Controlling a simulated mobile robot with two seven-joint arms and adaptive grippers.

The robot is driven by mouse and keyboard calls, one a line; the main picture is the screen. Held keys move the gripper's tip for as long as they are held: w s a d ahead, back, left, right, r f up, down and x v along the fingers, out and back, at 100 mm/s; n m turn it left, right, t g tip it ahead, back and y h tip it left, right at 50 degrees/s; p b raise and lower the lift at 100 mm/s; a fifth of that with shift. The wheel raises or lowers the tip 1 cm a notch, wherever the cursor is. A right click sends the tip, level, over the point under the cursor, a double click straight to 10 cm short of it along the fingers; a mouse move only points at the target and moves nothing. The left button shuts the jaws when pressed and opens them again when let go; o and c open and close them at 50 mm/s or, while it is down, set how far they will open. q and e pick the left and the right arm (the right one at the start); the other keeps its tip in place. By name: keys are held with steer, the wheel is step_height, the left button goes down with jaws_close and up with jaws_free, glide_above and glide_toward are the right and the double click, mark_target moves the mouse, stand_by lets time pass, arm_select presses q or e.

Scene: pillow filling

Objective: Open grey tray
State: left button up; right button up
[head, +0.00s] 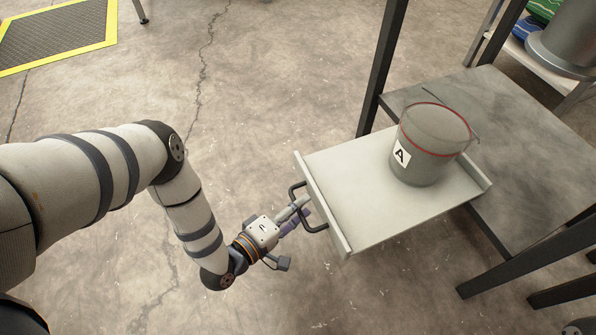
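The grey tray (340,187) is pulled out from the dark-framed stand, with its front panel and black handle (306,218) facing my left arm. A grey bucket (425,168) with a red rim band and a label "A" stands upright on the tray. My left gripper (297,214) is at the handle, with its fingers beside or around the bar. I cannot tell whether the fingers are closed on it. My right gripper is not in view.
A dark grey shelf surface (525,150) lies right of the tray, between black legs. A metal cylinder (565,38) stands at the top right near blue and green bags. A black mat with yellow edges (55,35) lies at the top left. The concrete floor between is clear.

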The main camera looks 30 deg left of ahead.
arm_select(q)
steer(key=v, duration=1.2)
